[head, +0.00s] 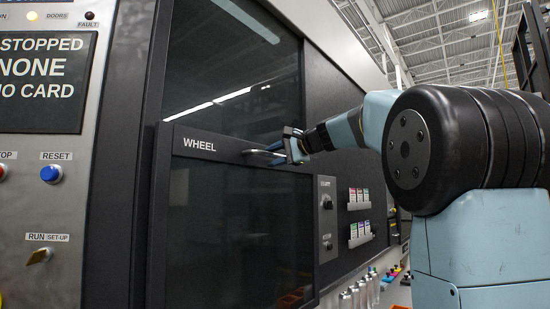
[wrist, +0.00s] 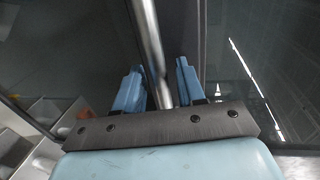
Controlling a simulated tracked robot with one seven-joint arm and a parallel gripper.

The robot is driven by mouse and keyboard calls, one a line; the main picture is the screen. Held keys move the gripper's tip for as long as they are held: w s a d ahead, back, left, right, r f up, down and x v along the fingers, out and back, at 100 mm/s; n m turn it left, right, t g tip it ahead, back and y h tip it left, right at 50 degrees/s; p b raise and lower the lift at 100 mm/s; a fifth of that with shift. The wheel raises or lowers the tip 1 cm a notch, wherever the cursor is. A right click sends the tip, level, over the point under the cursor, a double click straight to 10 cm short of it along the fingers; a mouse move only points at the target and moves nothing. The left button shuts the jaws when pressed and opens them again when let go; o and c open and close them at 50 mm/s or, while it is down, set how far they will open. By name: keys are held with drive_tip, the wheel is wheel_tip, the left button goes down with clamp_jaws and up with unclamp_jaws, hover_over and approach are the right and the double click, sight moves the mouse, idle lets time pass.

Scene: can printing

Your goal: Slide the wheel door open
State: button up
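The wheel door (head: 235,215) is a dark framed panel with a window and the label WHEEL on its top rail, in the head view. Its handle (head: 262,153) is a metal bar on the right part of that rail. My gripper (head: 287,148) is at the handle's right end. In the wrist view the handle bar (wrist: 152,45) runs down between the two blue fingers of my gripper (wrist: 159,85). The fingers are apart, with a gap on each side of the bar. My gripper hides part of the handle in the head view.
A control panel (head: 45,175) with a blue reset button (head: 51,174) and a key switch (head: 40,256) stands at the left. A small panel with knobs (head: 327,218) and racks of small coloured packs (head: 360,198) are right of the door. Bottles (head: 362,292) stand below.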

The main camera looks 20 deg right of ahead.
drive_tip(key=shift+w+a+f, duration=0.1)
drive_tip(key=shift+w+a, duration=0.05)
drive_tip(key=shift+w, duration=0.1)
drive_tip(key=shift+c, duration=0.5)
clamp_jaws()
